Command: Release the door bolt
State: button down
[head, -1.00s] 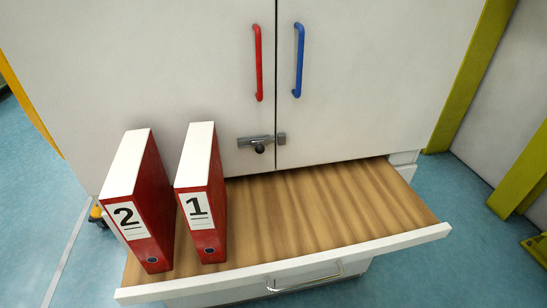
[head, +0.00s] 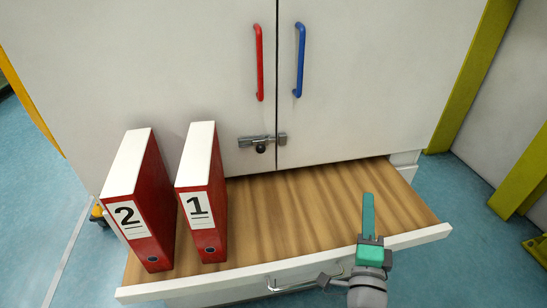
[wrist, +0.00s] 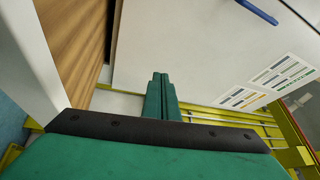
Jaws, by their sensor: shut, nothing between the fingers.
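The door bolt (head: 255,141) is a grey metal slide low on the left cabinet door, with a dark round knob (head: 261,149) hanging from it. Its bar reaches across the gap between the doors into a small catch (head: 282,139) on the right door. My gripper (head: 368,196) has green fingers and is over the front right part of the open drawer, to the right of the bolt and apart from it. In the wrist view its fingers (wrist: 161,76) are together with nothing between them. The bolt is not in the wrist view.
The open drawer (head: 290,205) sticks out below the doors. Two red binders (head: 140,205), (head: 203,195) stand at its left. A red handle (head: 259,62) and a blue handle (head: 299,60) are on the doors. The drawer's right half is free of objects.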

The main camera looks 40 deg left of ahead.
aim_at(259, 146)
jog(key=s+a+g+y, duration=0.2)
jog(key=a+g+y, duration=0.1)
jog(key=a, duration=0.4)
jog(key=s+a+r+n+g+y, duration=0.1)
jog(key=s+a+g+y, duration=0.2)
jog(key=a, duration=0.5)
jog(key=shift+s+a+r+g, duration=0.15)
jog(key=shift+r+g, duration=0.05)
jog(key=shift+g, duration=0.4)
jog(key=w+a+r, duration=0.1)
jog(key=w+a, duration=0.2)
jog(key=a, duration=0.8)
jog(key=shift+w, duration=0.3)
jog(key=shift+r, duration=0.1)
